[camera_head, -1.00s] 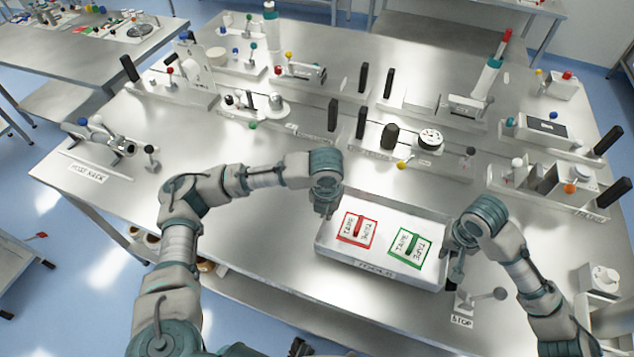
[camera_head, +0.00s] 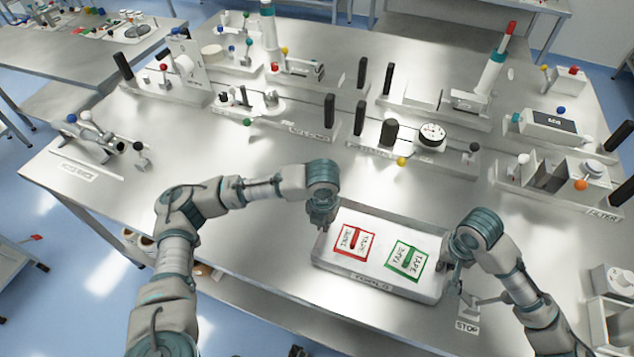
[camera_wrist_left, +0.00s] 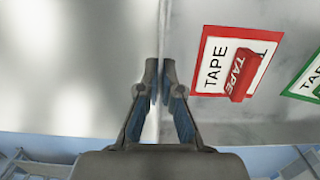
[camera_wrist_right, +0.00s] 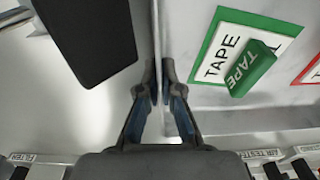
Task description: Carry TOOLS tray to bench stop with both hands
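The TOOLS tray (camera_head: 335,266) is a shallow pale metal tray near the bench's front edge. It holds a red-bordered TAPE card (camera_head: 354,241) on the left and a green-bordered TAPE card (camera_head: 406,259) on the right, each with a matching block. My left gripper (camera_head: 322,226) is shut on the tray's left wall (camera_wrist_left: 161,110). My right gripper (camera_head: 452,277) is shut on its right wall (camera_wrist_right: 158,110). Whether the tray touches the bench I cannot tell. The bench stop, with its STOP label (camera_head: 467,327), is just right of the tray, partly hidden by my right arm.
Several fixtures with upright black posts (camera_head: 330,114) stand across the bench (camera_head: 235,150) behind the tray. A FILTER fixture (camera_head: 575,185) and a pale device (camera_head: 612,285) stand at the right. The bench left of the tray is clear up to the rack (camera_head: 95,140).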

